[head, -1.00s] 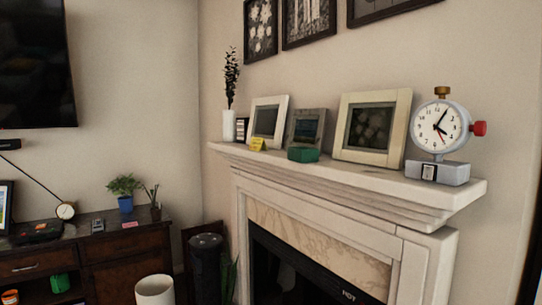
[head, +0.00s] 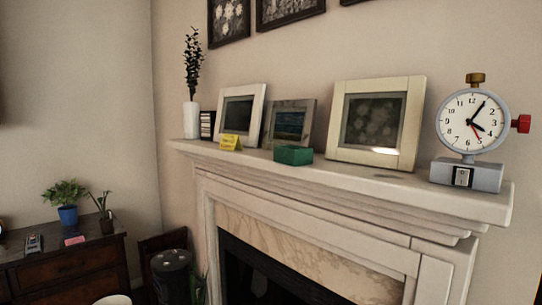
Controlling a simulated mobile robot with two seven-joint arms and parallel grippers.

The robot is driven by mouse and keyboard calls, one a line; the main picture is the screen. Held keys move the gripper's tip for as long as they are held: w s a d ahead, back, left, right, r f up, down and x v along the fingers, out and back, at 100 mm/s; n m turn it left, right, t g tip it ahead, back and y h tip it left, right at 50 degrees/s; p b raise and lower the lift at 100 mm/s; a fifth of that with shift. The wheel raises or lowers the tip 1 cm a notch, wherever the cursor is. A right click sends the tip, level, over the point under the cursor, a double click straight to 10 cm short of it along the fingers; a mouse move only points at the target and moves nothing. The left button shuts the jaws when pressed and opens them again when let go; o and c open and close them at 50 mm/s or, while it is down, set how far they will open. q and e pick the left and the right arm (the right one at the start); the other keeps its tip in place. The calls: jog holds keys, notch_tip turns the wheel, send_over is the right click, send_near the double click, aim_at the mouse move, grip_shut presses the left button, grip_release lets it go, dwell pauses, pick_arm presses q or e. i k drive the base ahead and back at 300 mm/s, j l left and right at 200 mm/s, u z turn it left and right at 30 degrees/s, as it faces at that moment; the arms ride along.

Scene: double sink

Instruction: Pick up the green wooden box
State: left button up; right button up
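A small green box (head: 293,155) sits on the white mantel shelf (head: 340,176), near its front edge. Another green item seen low on the dark cabinet earlier is out of view now. Neither of my grippers shows in the head view.
On the mantel stand a white vase (head: 191,118), a yellow card (head: 230,142), a white frame (head: 240,110), a grey frame (head: 289,122), a cream frame (head: 377,122) and a clock (head: 470,125). A dark cabinet (head: 75,275) and black cylinder (head: 172,275) stand lower left.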

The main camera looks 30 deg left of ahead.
aim_at(292, 155)
jog(key=i+j, duration=0.15)
jog(key=j, duration=0.25)
jog(key=i+j, duration=0.1)
jog(key=j, duration=0.35)
jog(key=i+j, duration=0.15)
jog(key=j, duration=0.25)
jog(key=i+j, duration=0.15)
jog(key=j, duration=0.25)
jog(key=u, duration=0.05)
